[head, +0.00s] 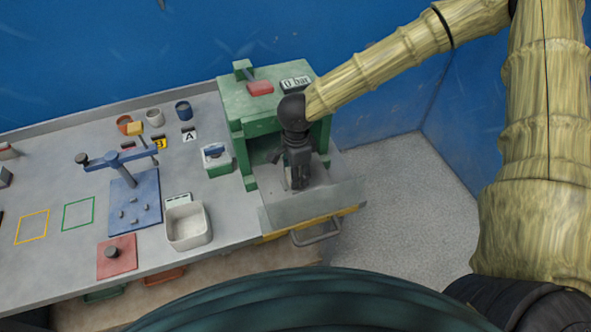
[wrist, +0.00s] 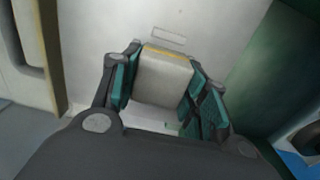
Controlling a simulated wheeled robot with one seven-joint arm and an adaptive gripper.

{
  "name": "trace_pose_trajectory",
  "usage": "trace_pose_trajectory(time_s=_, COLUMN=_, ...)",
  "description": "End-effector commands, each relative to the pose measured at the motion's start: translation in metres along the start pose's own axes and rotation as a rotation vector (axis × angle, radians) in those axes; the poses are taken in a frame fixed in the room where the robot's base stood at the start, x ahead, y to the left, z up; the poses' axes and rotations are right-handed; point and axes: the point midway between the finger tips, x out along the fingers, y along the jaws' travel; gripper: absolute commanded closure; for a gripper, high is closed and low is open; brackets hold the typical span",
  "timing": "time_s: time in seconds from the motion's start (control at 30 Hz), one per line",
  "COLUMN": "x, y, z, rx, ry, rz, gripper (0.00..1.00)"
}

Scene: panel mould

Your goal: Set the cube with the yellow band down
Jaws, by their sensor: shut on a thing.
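The cube with the yellow band (wrist: 163,80) is pale grey, with the yellow strip along its far top edge in the wrist view. My gripper (wrist: 160,88) is shut on it, with teal pads on either side. In the head view my gripper (head: 297,182) points down in front of the green press, over the grey plate (head: 318,204) at its mouth. The cube cannot be made out there, hidden by the fingers. I cannot tell whether its underside touches the plate.
The green press (head: 262,103) stands close behind my gripper, with a "0 bar" display. A handle (head: 316,232) juts from the plate's front. To the left are a white bin (head: 187,238), a blue fixture (head: 134,205), and yellow (head: 19,229) and green (head: 64,217) outlines on bare table.

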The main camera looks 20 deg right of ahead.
Motion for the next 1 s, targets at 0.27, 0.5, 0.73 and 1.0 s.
trace_pose_trajectory(time_s=0.27, x=0.0015, y=-0.0002, z=0.0001, rx=0.000, ry=0.000, rz=-0.001, gripper=0.87)
trace_pose_trajectory(time_s=0.5, x=0.0043, y=0.0000, z=0.0000, rx=0.000, ry=0.000, rz=0.000, gripper=0.47)
trace_pose_trajectory(time_s=0.73, x=0.0042, y=0.0000, z=0.0000, rx=0.000, ry=0.000, rz=0.000, gripper=0.34)
trace_pose_trajectory(time_s=1.0, x=-0.0003, y=-0.0004, z=0.0001, rx=-0.001, ry=0.000, rz=-0.002, gripper=0.34)
